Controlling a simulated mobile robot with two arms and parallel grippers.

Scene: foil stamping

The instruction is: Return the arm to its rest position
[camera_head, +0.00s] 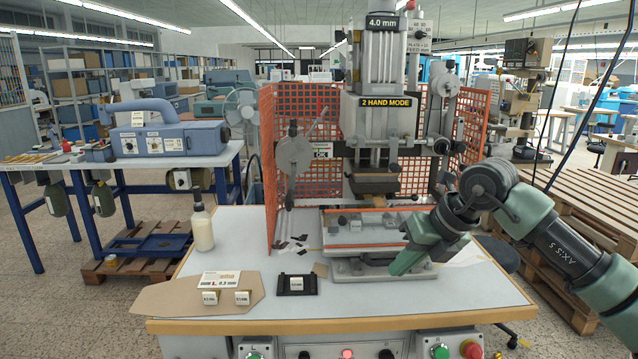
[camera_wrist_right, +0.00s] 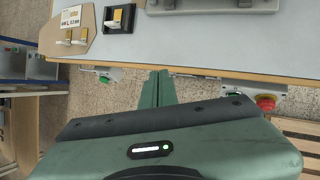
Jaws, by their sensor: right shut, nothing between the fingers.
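My right arm comes in from the right side of the head view. Its green right gripper (camera_head: 398,268) is over the right front of the worktable (camera_head: 340,314), in front of the press bed (camera_head: 365,225). The gripper is shut and holds nothing. In the right wrist view the two closed fingers (camera_wrist_right: 158,76) point at the table's wooden front edge (camera_wrist_right: 200,72). The stamping press (camera_head: 378,115) stands behind the gripper with its head raised above the bed. My left arm and gripper are not in view.
A cardboard sheet (camera_head: 165,300) with small blocks and a black holder (camera_head: 310,284) lie at the table's front left. A bottle (camera_head: 202,228) stands behind them. Orange mesh guards (camera_head: 262,150) flank the press. Green (camera_head: 440,352) and red (camera_head: 473,350) buttons line the front.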

